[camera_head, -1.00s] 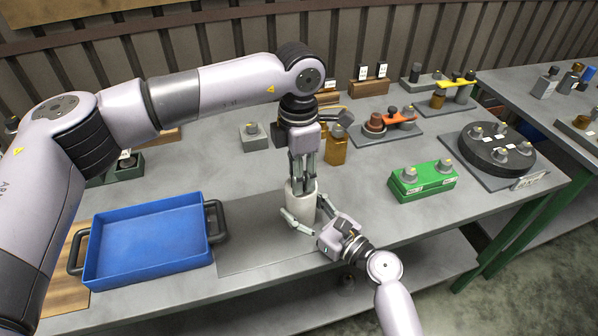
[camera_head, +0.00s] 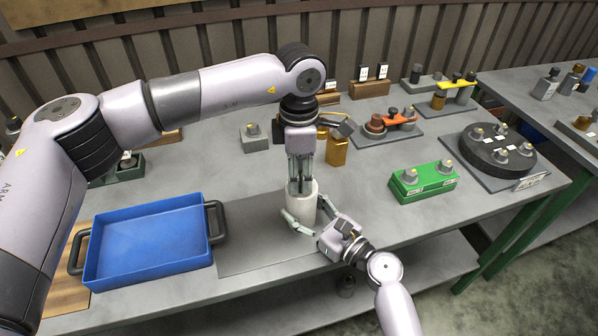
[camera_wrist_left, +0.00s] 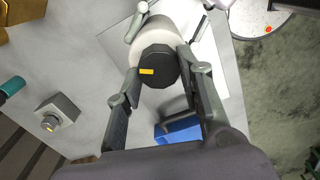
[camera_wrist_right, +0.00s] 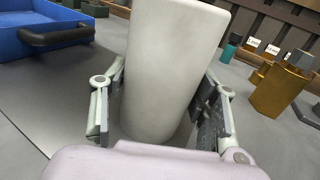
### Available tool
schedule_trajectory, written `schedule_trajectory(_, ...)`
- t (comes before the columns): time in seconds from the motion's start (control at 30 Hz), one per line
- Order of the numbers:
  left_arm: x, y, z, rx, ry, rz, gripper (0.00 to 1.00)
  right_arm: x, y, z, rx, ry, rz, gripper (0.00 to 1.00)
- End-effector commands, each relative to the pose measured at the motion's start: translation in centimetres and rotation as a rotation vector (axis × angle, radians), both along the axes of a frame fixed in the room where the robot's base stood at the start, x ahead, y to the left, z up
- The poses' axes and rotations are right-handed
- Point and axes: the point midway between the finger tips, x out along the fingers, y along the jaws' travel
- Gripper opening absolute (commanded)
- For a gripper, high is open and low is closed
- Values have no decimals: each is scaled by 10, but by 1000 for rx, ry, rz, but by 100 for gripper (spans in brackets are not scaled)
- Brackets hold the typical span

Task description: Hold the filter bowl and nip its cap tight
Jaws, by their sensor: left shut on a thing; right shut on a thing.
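The filter bowl (camera_head: 304,207), a pale off-white cylinder, stands upright near the table's front edge. It fills the middle of the right wrist view (camera_wrist_right: 168,65). My right gripper (camera_head: 308,215) comes in low from the front right and is shut around the bowl, one finger on each side. The dark faceted cap with a yellow mark (camera_wrist_left: 160,67) sits on top of the bowl in the left wrist view. My left gripper (camera_head: 301,187) points straight down from above and is shut on the cap. In the head view its fingers mostly hide the cap. I cannot tell whether the cap is fully seated.
A blue tray (camera_head: 150,205) with black handles lies left of the bowl. An amber bottle (camera_head: 337,150) stands just behind. A green block with knobs (camera_head: 424,181) and a dark round carousel (camera_head: 496,148) are at right. A flat grey mat (camera_head: 245,235) lies beside the bowl.

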Motion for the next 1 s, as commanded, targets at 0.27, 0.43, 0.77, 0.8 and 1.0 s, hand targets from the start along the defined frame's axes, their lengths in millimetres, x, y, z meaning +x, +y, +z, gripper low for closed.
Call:
schedule_trajectory(0.27,0,0,0,1,-1,1,48,0,0,0,-3,-1,0,8)
schedule_trajectory(0.43,0,0,0,0,-1,1,55,0,0,0,-2,-1,-1,8)
schedule_trajectory(0.77,1,0,8,-1,-3,1,55,0,0,0,-2,-1,-1,8)
schedule_trajectory(0.8,1,0,13,-2,-4,1,55,0,0,0,-2,-1,-1,8)
schedule_trajectory(1.0,1,0,52,-2,-5,2,55,0,0,0,-2,-1,-1,8)
